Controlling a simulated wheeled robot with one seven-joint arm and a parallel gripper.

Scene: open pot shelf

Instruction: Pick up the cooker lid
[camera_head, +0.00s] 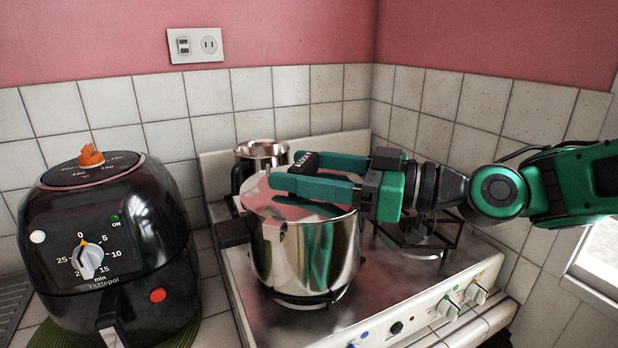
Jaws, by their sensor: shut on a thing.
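The cooker (305,260) is a shiny steel pot on the stove's left burner. Its steel lid (262,199) lies on top and looks level on the rim. My green gripper (286,171) reaches in from the right, with its two fingers just above the lid. The gripper is shut on the lid's upper part, but the fingers hide the exact contact. I cannot tell whether there is a gap between lid and pot.
A smaller steel pot (262,150) stands behind the cooker. The stove (395,290) has knobs in front, and its right burner (425,240) is empty. Tiled walls close the back.

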